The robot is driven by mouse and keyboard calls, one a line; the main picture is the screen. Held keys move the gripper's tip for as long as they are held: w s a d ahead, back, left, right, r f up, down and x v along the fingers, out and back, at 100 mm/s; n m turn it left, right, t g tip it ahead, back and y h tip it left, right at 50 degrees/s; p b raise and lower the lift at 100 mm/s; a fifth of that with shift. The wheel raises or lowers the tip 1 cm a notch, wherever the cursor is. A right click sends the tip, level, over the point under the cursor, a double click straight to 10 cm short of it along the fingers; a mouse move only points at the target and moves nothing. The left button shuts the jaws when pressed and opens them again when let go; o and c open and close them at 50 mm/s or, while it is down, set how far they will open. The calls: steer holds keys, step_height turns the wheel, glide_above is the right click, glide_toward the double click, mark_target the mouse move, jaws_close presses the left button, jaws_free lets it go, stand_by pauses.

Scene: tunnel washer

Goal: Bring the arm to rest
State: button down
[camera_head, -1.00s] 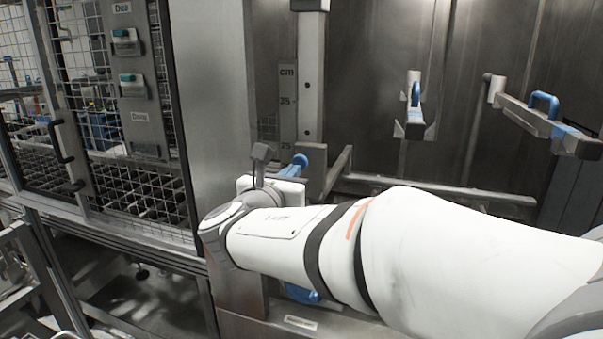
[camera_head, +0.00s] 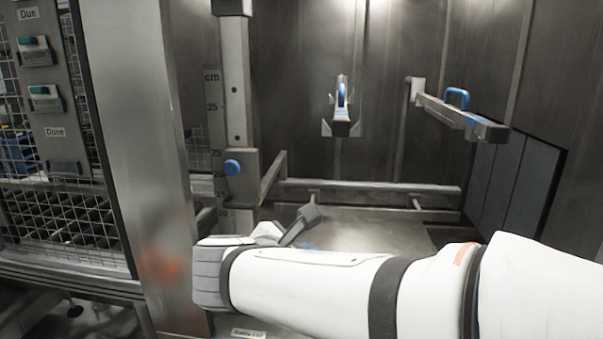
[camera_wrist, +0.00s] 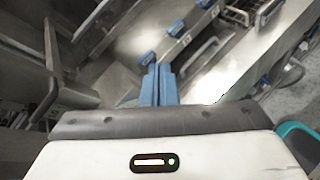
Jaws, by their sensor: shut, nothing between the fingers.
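My white arm crosses the lower part of the head view from the right, its wrist in front of the steel post at left. My gripper (camera_wrist: 160,76) shows in the wrist view as two blue fingers, shut together with nothing between them. In the head view it is mostly hidden behind my wrist; only a small blue patch shows there. It seems clear of the surfaces around it, but I cannot tell the distance.
Two rails with blue handles (camera_head: 342,96) (camera_head: 458,98) project inside. A mesh cabinet (camera_head: 60,190) stands at far left. A lower frame bar (camera_head: 370,187) crosses behind my arm.

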steer(key=s+d+f+m+g+y, duration=0.3)
steer(key=s+d+f+m, duration=0.3)
steer(key=m, duration=0.6)
steer(key=s+d+f+m+g+y, duration=0.2)
steer(key=s+d+f+m+g, duration=0.3)
steer(key=m, duration=0.8)
steer(key=s+d+f, duration=0.2)
steer(key=d+f, duration=0.1)
steer(key=d, duration=0.1)
steer(key=shift+d+f+y, duration=0.2)
steer(key=shift+d+y, duration=0.2)
